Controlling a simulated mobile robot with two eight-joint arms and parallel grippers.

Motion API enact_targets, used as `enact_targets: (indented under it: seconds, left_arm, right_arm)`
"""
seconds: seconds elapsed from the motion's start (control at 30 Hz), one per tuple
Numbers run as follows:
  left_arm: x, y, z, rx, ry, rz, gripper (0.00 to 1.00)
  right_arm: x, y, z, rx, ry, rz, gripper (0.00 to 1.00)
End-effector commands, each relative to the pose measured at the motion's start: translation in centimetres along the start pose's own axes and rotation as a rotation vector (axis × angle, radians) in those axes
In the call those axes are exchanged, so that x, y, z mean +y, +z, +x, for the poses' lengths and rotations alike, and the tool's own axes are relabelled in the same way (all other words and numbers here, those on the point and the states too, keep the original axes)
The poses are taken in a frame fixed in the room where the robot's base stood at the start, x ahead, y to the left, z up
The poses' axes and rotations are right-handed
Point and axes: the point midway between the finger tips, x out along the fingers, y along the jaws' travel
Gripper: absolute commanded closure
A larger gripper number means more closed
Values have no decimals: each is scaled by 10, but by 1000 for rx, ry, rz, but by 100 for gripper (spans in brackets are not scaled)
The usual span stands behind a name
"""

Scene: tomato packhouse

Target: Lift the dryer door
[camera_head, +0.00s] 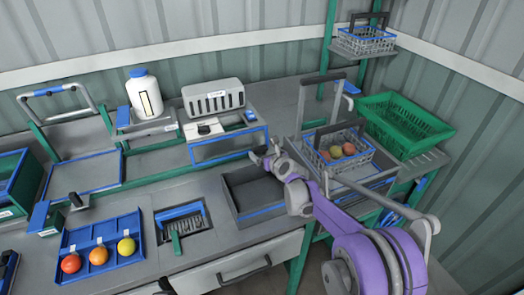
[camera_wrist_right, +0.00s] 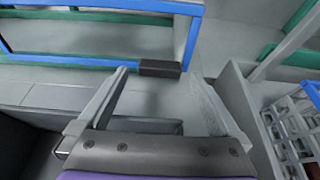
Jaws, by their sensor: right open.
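The dryer appears to be the white vented unit (camera_head: 213,97) at the back middle, with a blue-framed front panel (camera_head: 228,147) below it that looks like its door. In the right wrist view a blue frame (camera_wrist_right: 191,45) shows with a dark block (camera_wrist_right: 160,68) at its lower corner, which looks like a handle. My right gripper (camera_head: 264,153) is open and empty near the right end of the panel. In the wrist view its fingers (camera_wrist_right: 155,85) point at the dark block, which lies ahead between the tips, apparently not gripped. My left gripper is not in view.
A dark tray (camera_head: 231,205) lies below my right gripper. A wire basket with tomatoes (camera_head: 319,163) and a green crate (camera_head: 427,125) stand to the right. A white bottle (camera_head: 146,88) stands left of the vented unit. A blue tray (camera_head: 73,239) holds three tomatoes.

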Motion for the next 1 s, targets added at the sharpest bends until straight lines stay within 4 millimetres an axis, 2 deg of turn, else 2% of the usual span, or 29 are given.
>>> enact_targets:
  seconds: [0.2,0.53,1.0]
  left_arm:
    - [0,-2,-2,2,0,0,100]
    - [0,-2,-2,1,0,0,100]
    - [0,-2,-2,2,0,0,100]
  right_arm:
    - [0,0,19,0,-1,-1,0]
    - [0,0,21,0,-1,-1,0]
    - [0,0,21,0,-1,-1,85]
